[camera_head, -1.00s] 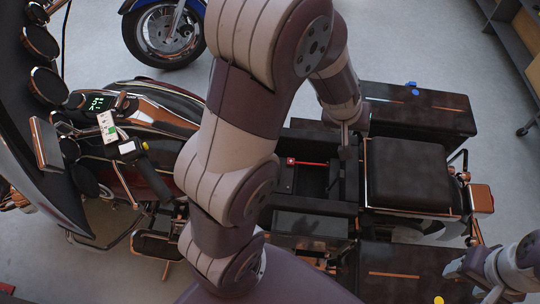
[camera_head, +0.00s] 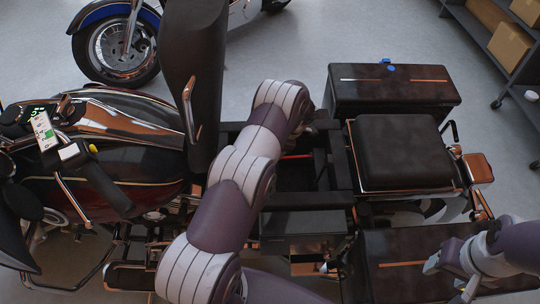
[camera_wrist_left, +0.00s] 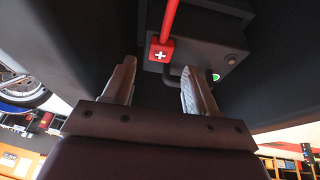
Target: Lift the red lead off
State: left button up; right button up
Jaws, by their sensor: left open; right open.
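The red lead (camera_head: 297,156) shows as a short red strip in the open bay of the motorcycle in the head view. In the left wrist view the red lead (camera_wrist_left: 170,18) runs down to a red terminal block (camera_wrist_left: 161,51) with a white cross, on a dark battery box (camera_wrist_left: 212,38). My left gripper (camera_wrist_left: 158,66) is open and empty, its two fingers pointing towards the red block, which lies just beyond and between the tips. My right gripper (camera_head: 448,278) is open and empty over the lower right pannier.
A dark upright panel (camera_head: 193,75) stands left of the bay. The rear seat (camera_head: 400,150) is right of it, between the upper pannier (camera_head: 390,95) and lower pannier (camera_head: 385,262). Another motorcycle's wheel (camera_head: 118,50) is top left. Grey floor is free behind.

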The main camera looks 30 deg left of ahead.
pick_arm(q)
jog(key=shift+x, duration=1.85)
grip_shut()
jog(key=w+d+r+g+y+b, duration=0.1)
jog(key=d+r+g+y+b, duration=0.2)
jog(key=r+b, duration=0.5)
jog(key=shift+d+g+y+b, duration=0.3)
jog(key=shift+g+y+b, duration=0.2)
jog(key=shift+y+b, duration=0.75)
jog(key=shift+w, duration=0.1)
grip_release()
